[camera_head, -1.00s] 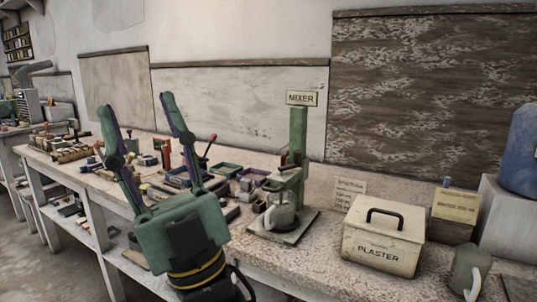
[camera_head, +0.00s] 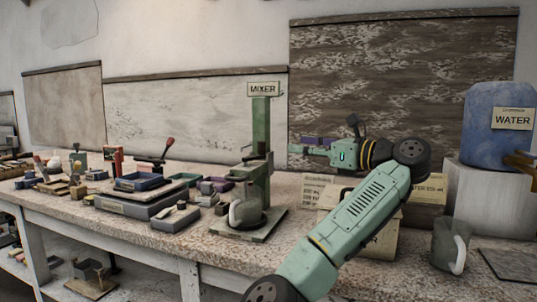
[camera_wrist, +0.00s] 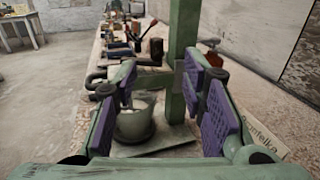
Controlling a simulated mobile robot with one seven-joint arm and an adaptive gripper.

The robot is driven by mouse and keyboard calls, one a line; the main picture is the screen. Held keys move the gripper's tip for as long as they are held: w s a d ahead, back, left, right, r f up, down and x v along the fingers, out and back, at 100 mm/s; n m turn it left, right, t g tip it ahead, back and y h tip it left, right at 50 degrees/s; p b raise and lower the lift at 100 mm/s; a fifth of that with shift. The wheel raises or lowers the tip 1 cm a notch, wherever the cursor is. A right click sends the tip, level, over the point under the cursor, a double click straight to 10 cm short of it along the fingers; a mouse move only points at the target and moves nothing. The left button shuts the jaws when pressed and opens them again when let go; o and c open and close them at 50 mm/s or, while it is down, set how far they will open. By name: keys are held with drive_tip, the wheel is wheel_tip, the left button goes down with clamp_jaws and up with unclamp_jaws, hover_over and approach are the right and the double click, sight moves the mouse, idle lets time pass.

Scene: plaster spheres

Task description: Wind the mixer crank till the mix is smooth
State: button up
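The green mixer (camera_head: 261,130) stands on the bench with a sign on top; its post (camera_wrist: 183,55) also shows in the wrist view. A dark crank handle (camera_wrist: 156,49) sticks up left of the post in the wrist view, beyond my fingers. A grey jug (camera_head: 246,212) stands on the mixer's base plate; the wrist view shows pale contents in the jug (camera_wrist: 134,122). My gripper (camera_head: 302,146) points left towards the mixer from its right side. In the wrist view my gripper (camera_wrist: 163,98) is open, with purple pads wide apart and nothing held.
A plaster box (camera_head: 382,243) stands behind my arm, partly hidden. A blue water container (camera_head: 492,125) sits on a pale block at the right, with a grey mug (camera_head: 447,245) in front. Trays and small tools crowd the bench to the left.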

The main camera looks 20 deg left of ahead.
drive_tip(key=p+x, duration=0.7)
drive_tip(key=x, duration=0.3)
drive_tip(key=shift+a, duration=0.4)
drive_tip(key=shift+c, duration=0.3)
clamp_jaws()
